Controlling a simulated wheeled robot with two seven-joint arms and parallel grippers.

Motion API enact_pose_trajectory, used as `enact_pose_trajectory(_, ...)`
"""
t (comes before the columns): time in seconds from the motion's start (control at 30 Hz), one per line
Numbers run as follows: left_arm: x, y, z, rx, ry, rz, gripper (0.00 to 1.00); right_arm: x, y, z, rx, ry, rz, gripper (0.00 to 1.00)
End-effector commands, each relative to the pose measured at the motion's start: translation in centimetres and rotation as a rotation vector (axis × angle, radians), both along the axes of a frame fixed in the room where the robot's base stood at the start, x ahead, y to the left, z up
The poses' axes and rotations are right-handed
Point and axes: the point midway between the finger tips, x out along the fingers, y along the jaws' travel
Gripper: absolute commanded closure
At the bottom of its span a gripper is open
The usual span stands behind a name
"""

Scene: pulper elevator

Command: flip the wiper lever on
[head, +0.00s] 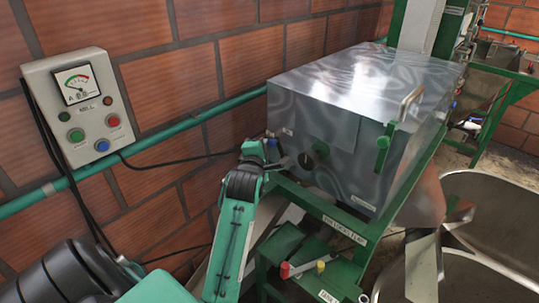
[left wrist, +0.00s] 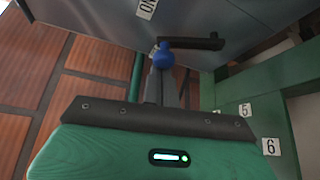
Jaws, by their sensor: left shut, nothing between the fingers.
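My left gripper (head: 284,162) is shut and empty, close to the lower left of the metal box (head: 345,105) in the head view. In the left wrist view its closed fingers (left wrist: 167,84) point at a blue knob (left wrist: 164,57) joined to a dark bar (left wrist: 198,43), which looks like the wiper lever. The fingertips appear right at the knob; I cannot tell whether they touch. A blue knob also shows just above the gripper in the head view (head: 272,142). An ON label (left wrist: 148,8) is on the box face above. My right gripper is not in view.
A control box (head: 82,108) with a gauge hangs on the brick wall at the left. A green pipe (head: 185,124) runs along the wall. A green frame (head: 335,222), a red-handled lever (head: 300,268) and a steel basin (head: 490,200) lie below and right.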

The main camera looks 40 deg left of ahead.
Motion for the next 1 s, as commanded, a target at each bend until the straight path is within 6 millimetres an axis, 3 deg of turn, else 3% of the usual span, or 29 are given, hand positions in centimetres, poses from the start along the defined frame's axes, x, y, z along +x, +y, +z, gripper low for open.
enact_pose_trajectory(0.27, 0.0, -0.2, 0.3, 0.227, -0.019, 0.0, 1.0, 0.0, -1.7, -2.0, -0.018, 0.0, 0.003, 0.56)
enact_pose_trajectory(0.6, -0.1, -1.2, 0.8, 0.396, -0.031, -0.001, 1.0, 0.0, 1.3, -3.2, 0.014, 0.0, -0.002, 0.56)
enact_pose_trajectory(1.0, -0.2, -1.4, 1.0, 0.441, -0.034, -0.001, 1.0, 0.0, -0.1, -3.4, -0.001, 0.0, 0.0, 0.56)
